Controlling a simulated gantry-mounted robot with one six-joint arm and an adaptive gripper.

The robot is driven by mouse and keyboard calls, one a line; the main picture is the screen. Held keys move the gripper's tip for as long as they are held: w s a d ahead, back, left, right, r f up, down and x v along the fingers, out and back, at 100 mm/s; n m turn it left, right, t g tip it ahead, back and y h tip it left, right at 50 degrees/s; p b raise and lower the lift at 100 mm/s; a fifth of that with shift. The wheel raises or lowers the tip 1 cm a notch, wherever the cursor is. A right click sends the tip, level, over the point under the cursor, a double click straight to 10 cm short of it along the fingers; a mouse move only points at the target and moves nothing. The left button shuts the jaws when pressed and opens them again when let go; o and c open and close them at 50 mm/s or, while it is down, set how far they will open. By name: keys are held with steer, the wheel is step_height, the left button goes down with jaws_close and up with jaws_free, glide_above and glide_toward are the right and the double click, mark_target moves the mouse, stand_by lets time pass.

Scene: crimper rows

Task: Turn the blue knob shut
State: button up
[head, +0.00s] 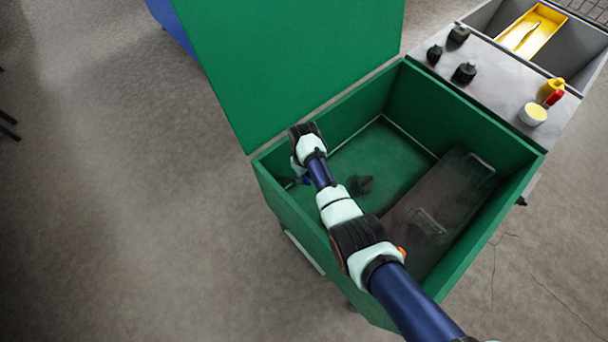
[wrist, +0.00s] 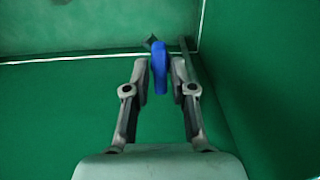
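The blue knob (wrist: 160,68) shows in the wrist view as an upright, narrow blue handle on a dark fitting near the wall of a green box (head: 276,196). My gripper (wrist: 159,72) is open, with one finger on each side of the knob. A gap shows between the knob and each finger, so I see no contact. In the head view my arm reaches into the box at its left corner.
The box has tall walls and a raised green lid (head: 300,60). A dark rod (wrist: 188,62) runs close by the right finger.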

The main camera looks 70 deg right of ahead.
jaws_close()
steer(key=shift+m, duration=0.3)
steer(key=m+p, duration=0.1)
steer(key=m, duration=0.2)
steer(key=shift+m+p, duration=0.3)
steer(key=shift+m, duration=0.1)
steer(key=m, duration=0.4)
steer(key=shift+p, duration=0.35)
steer(key=m, duration=0.9)
steer(key=shift+p, duration=0.35)
steer(key=shift+m, duration=0.4)
